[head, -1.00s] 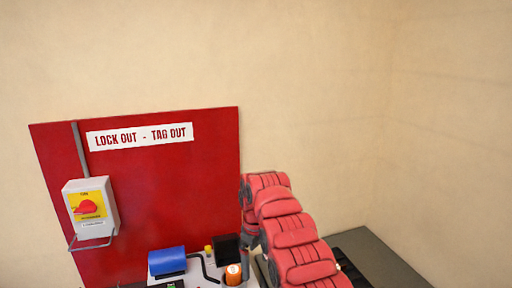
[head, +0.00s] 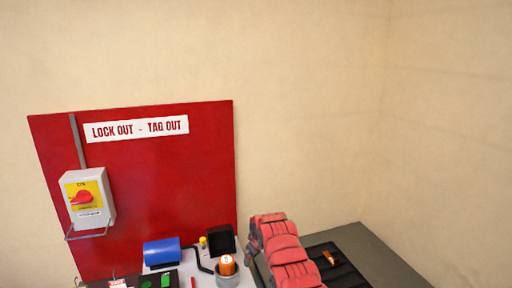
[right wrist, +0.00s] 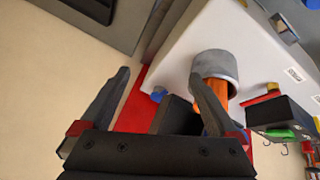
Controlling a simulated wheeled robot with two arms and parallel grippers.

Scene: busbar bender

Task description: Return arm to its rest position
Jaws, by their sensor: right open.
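My right arm (head: 285,255), in red padded covers, rises from the bottom edge of the head view and bends down at its top. Its gripper is hidden there. In the right wrist view my right gripper (right wrist: 165,95) shows two dark fingers spread apart, with nothing held between them. An orange cylinder (right wrist: 211,95) in a grey round cup (right wrist: 214,65) shows behind the right-hand finger; whether they touch I cannot tell. My left gripper is not in view.
A red lock-out board (head: 160,190) carries a grey switch box (head: 88,200) with a red knob. In front are a blue cylinder (head: 161,252), a black open box (head: 220,240) and the orange cylinder. A dark tray (head: 345,272) with a copper-coloured piece (head: 329,258) lies right of my arm.

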